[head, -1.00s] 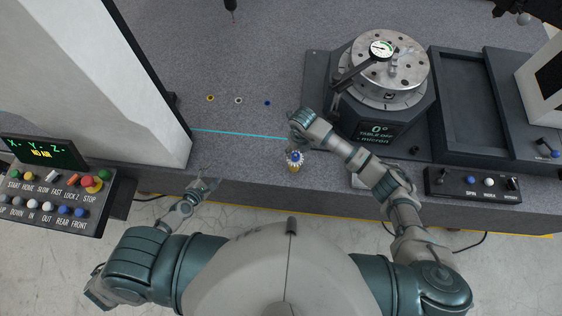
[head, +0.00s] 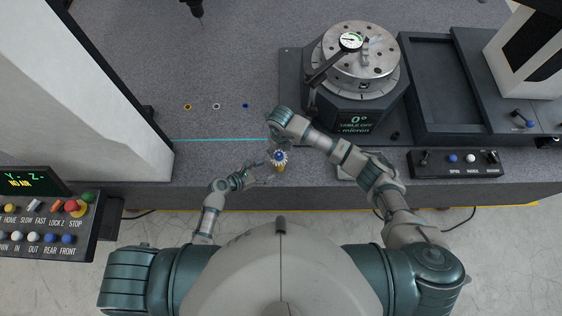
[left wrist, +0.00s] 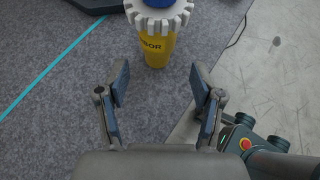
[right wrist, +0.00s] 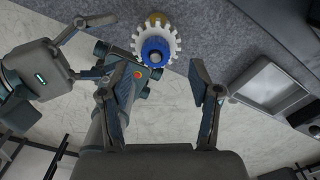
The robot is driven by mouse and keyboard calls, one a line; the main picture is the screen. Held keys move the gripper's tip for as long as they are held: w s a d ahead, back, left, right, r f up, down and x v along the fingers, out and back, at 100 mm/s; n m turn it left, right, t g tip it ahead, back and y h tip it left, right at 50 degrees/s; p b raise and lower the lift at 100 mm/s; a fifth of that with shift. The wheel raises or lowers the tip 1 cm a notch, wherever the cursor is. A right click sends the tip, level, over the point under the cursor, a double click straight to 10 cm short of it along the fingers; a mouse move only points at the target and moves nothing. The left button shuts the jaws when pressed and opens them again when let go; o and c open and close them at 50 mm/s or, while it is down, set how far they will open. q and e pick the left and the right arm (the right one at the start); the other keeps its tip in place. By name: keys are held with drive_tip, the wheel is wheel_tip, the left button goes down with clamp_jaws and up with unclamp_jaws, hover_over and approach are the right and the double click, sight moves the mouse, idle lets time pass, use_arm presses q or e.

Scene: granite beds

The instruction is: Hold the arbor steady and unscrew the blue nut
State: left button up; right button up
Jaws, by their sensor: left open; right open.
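The arbor (head: 281,168) stands near the front edge of the granite bed, with a yellow body, a white toothed gear and the blue nut (head: 279,156) on top. In the left wrist view the yellow arbor body (left wrist: 156,48) shows ahead of the open fingers of my left gripper (left wrist: 160,95), apart from them. My left gripper (head: 262,172) is to the left of the arbor in the head view. My right gripper (right wrist: 163,85) is open, with the blue nut (right wrist: 155,51) and gear ahead between its finger lines, not gripped. In the head view its fingers are hidden.
Three small rings, yellow (head: 187,107), white (head: 216,106) and blue (head: 245,106), lie on the bed behind. A rotary table (head: 358,90) with a dial gauge stands at right. A grey tray (right wrist: 272,88) lies right of the arbor. A button console (head: 45,220) is at left.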

use_arm(q)
drive_tip(key=x, duration=0.5)
drive_tip(key=shift+w+f, duration=0.35)
drive_tip(key=shift+w, duration=0.1)
use_arm(e)
drive_tip(key=shift+a, duration=0.6)
use_arm(q)
drive_tip(key=shift+w+d+f, duration=0.25)
drive_tip(key=shift+d+f, duration=0.05)
drive_tip(key=shift+d, duration=0.25)
use_arm(e)
drive_tip(key=shift+d, duration=0.15)
use_arm(q)
drive_tip(key=shift+d, duration=0.35)
use_arm(e)
drive_tip(key=shift+d, duration=0.3)
use_arm(q)
drive_tip(key=shift+a, duration=0.25)
drive_tip(key=c, duration=1.1)
use_arm(e)
drive_tip(key=shift+a, duration=0.25)
use_arm(q)
drive_tip(key=shift+a+f, duration=0.1)
drive_tip(key=shift+c, duration=0.2)
use_arm(e)
drive_tip(key=shift+a, duration=0.1)
use_arm(q)
drive_tip(key=shift+f, duration=0.1)
